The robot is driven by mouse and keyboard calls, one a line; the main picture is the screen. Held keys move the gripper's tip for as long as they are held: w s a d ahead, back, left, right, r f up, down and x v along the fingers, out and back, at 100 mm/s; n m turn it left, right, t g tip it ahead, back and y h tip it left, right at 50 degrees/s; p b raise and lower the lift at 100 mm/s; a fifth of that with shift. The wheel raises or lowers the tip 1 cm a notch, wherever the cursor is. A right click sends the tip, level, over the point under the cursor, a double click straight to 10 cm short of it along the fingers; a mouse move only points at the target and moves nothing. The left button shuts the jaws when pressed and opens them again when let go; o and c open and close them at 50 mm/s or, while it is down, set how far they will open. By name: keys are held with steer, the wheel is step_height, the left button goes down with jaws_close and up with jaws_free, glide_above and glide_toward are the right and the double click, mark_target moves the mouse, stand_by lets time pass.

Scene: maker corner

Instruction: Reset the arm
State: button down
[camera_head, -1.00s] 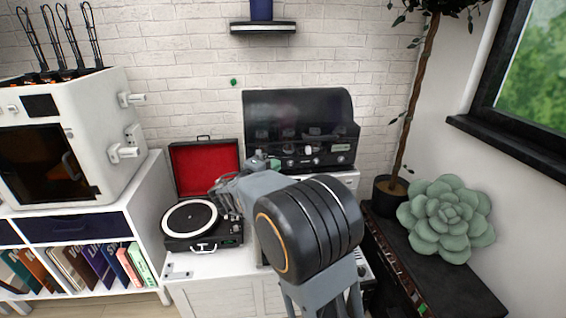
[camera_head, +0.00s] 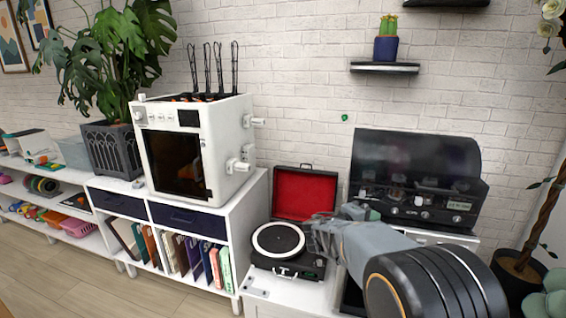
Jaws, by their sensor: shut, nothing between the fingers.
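My arm reaches in from the lower right of the head view, its grey links and dark ringed joint filling that corner. My gripper (camera_head: 322,238) is small at the far end of the arm, in front of the right edge of the record player. It is shut with nothing held. The record player (camera_head: 279,241) has an open red-lined lid and a black disc with a white outer ring. The gripper covers part of its right side, and I cannot tell whether the two touch.
A white 3D printer (camera_head: 200,120) stands on a white shelf unit (camera_head: 258,190) with books below. A dark-lidded machine (camera_head: 415,165) stands behind my arm. A potted plant (camera_head: 110,150) is at the left, a cactus (camera_head: 386,48) on a wall shelf. Wooden floor (camera_head: 60,270) is free at lower left.

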steer(key=s+a+f+m+g+y+p, duration=0.1)
steer(key=s+a+f+g+y+p, duration=0.3)
steer(key=s+f+y, duration=0.6)
steer(key=s+a+r+m+t+y+p, duration=0.1)
steer(key=s+a+r+m+y+p, duration=0.3)
steer(key=s+a+r, duration=0.5)
steer(key=s+r+y+p, duration=0.1)
steer(key=s, duration=0.2)
steer(key=shift+s+r+y+p, duration=0.15)
steer(key=shift+r+y+p, duration=0.15)
steer(key=shift+r+p, duration=0.1)
steer(key=shift+d, duration=0.15)
